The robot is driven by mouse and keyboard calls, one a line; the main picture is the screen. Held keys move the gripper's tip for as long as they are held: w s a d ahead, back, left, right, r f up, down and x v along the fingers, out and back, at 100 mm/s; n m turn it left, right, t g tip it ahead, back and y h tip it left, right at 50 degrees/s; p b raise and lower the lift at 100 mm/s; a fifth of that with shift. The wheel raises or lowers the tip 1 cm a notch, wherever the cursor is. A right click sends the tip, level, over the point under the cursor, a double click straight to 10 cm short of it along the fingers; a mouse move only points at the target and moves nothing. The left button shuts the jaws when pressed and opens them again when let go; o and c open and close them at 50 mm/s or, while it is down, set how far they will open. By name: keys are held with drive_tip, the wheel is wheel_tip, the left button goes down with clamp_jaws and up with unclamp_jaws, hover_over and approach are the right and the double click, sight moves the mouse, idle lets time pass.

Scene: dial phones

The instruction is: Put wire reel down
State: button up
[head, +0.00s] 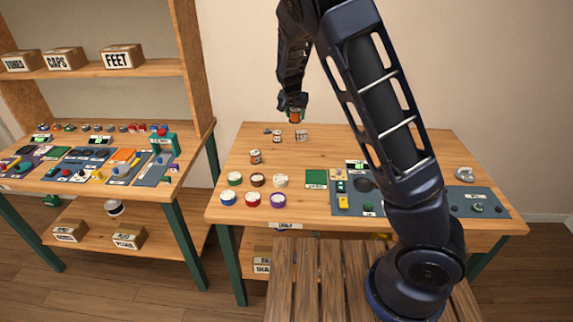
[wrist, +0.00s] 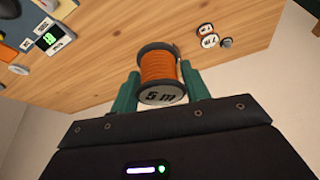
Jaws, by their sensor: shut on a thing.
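The wire reel (wrist: 158,68), wound with orange wire and marked "5 m" on its end, sits between the two green fingers of my gripper (wrist: 160,88) in the wrist view. My gripper is shut on it. In the head view my gripper (head: 294,105) holds the reel (head: 295,116) near the back edge of the wooden table (head: 232,212). The reel appears to be above the tabletop; the exact gap is hard to tell.
Two small pale reels (head: 277,137) (head: 302,135) stand near the held reel. Another orange reel (head: 255,156) stands to the front left. Several coloured round tubs fill the front left, and grey mats (head: 478,200) with parts lie right. The back right has free room.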

drive_tip(key=shift+n, duration=0.3)
drive_tip(key=a+f, duration=0.1)
drive_tip(key=f, duration=0.5)
drive_tip(key=s+a+f, duration=0.1)
drive_tip(key=f, duration=0.6)
drive_tip(key=s+a+f, duration=0.1)
drive_tip(key=f, duration=0.6)
drive_tip(key=shift+s+a, duration=0.15)
drive_tip(key=o, duration=1)
drive_tip(key=shift+f, duration=0.15)
drive_tip(key=shift+o, duration=0.2)
drive_tip(key=d+v, duration=0.1)
drive_tip(key=v, duration=1.1)
drive_tip(key=shift+a, duration=0.45)
